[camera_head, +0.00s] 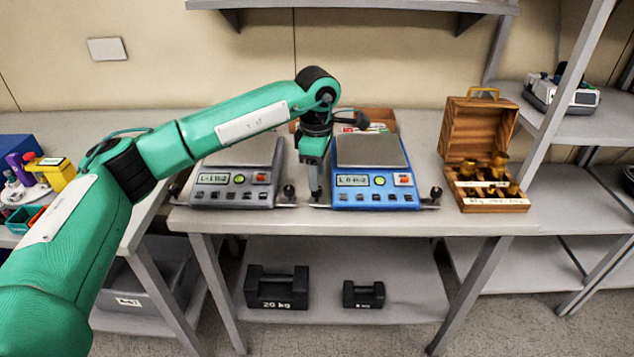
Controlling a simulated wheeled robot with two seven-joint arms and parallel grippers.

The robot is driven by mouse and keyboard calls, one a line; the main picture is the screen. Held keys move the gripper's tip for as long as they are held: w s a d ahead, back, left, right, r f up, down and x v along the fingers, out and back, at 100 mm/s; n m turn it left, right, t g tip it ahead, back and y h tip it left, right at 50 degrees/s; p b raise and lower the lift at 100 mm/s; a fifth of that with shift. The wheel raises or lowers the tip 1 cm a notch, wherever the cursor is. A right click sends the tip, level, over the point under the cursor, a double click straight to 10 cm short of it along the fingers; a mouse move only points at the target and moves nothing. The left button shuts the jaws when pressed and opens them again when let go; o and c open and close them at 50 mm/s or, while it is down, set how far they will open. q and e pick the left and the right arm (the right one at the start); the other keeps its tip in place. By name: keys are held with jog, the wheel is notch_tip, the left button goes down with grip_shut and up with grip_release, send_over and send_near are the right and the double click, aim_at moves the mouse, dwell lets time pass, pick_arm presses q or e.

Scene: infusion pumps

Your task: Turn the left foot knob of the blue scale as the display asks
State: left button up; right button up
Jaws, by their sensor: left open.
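The blue scale (374,195) stands on the bench with a grey pan on top. Its small display (352,181) shows dark characters on a pale field, too small to read surely. Its right foot knob (436,192) is dark and stands out at the right front corner. My right gripper is not in view.
A grey scale (236,190) stands close on the left, its right foot knob (289,191) near my gripper. An open wooden weight box (482,160) stands on the right. Black weights (277,288) lie on the lower shelf. The bench's front strip is clear.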

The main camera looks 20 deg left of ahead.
pick_arm(q)
notch_tip(320, 180, up, 10)
jog(key=shift+r, duration=0.15)
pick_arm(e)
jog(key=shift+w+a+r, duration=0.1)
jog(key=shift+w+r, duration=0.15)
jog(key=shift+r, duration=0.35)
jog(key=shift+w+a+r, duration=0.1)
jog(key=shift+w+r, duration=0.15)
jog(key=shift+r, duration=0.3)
